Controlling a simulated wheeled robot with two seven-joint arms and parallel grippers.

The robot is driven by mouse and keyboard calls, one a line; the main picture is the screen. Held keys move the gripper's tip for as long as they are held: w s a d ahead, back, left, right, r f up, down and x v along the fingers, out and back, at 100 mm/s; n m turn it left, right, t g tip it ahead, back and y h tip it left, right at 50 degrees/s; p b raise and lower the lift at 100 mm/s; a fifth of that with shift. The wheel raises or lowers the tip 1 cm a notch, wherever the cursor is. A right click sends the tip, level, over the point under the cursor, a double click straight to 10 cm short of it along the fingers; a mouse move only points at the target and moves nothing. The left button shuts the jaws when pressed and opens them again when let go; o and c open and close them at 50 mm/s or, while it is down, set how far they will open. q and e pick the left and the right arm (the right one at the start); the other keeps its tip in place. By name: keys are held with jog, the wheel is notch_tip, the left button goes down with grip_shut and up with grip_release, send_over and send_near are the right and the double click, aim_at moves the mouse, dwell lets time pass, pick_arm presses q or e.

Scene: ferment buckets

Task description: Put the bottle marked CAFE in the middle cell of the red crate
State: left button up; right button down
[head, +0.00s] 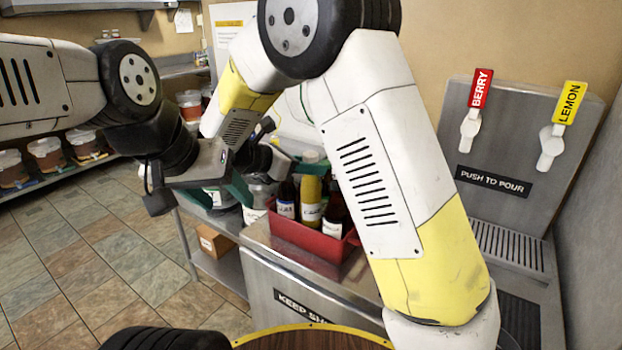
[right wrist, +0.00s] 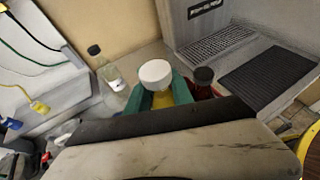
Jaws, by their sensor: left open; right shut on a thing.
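The red crate (head: 300,238) stands on the metal counter. A yellow bottle (head: 311,190) with a white cap and a white label stands upright at its middle cell, between two dark bottles (head: 286,195) (head: 334,207). The label seems to start with C; the rest is too small to read surely. My right gripper (head: 312,170) is shut on the yellow bottle; the right wrist view shows its teal fingers (right wrist: 159,98) below the white cap (right wrist: 155,74). The bottle's base is hidden by the crate wall, so I cannot tell whether it rests. My left gripper (head: 222,190) is open, left of the crate.
A drink dispenser with BERRY (head: 480,90) and LEMON (head: 569,103) taps stands at the right. A clear bottle with a dark cap (right wrist: 108,72) stands behind the crate. Buckets (head: 47,153) line a low shelf at the left. Floor is free between shelf and counter.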

aim_at(302, 182)
jog(key=shift+f, duration=2.45)
jog(key=c, duration=1.1)
grip_release()
